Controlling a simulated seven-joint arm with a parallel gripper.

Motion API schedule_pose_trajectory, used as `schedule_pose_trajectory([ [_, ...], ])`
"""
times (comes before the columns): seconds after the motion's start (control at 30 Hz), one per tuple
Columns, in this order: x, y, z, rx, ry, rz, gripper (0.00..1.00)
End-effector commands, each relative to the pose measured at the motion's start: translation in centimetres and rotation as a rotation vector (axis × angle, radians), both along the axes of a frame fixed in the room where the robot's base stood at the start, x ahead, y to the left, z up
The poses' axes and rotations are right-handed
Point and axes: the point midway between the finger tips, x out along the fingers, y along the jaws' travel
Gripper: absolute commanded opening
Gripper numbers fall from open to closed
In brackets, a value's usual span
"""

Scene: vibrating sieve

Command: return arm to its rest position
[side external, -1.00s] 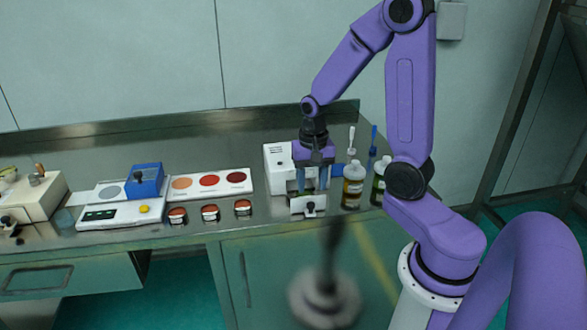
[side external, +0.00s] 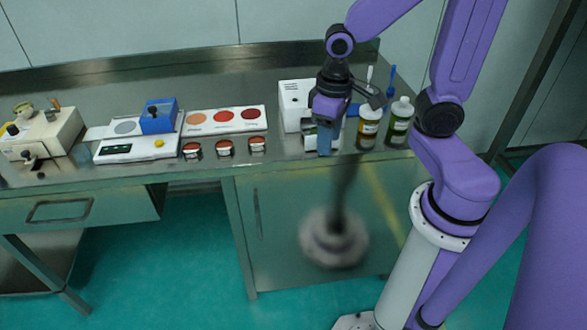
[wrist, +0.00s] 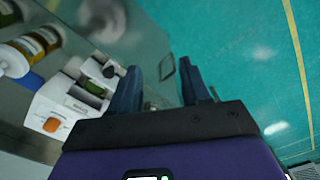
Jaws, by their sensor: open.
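My gripper (side external: 325,140) hangs pointing down at the front edge of the steel bench, in front of a small white device (side external: 293,103). It partly hides that device in the side view. In the wrist view my gripper (wrist: 160,82) has its two dark blue fingers spread apart with nothing between them. The white device (wrist: 52,112), with an orange button and a black knob, lies to the left of the fingers there. The green floor (wrist: 235,50) shows beyond the fingertips.
An amber bottle (side external: 368,130) and a green-labelled bottle (side external: 398,125) stand close right of my gripper. Left are several small jars (side external: 224,148), a white colour card (side external: 245,127), a scale (side external: 130,150) with a blue block (side external: 158,118), and a beige machine (side external: 50,135).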

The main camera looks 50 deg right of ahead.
Motion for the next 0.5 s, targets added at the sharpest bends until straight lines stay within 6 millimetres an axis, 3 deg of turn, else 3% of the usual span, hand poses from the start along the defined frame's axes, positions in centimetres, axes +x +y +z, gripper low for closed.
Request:
schedule_pose_trajectory([
  [0.2,-4.2,2.3,1.3,0.004,-0.009,0.356,0.47],
  [0.5,-9.7,3.7,2.6,0.006,-0.015,0.777,0.47],
])
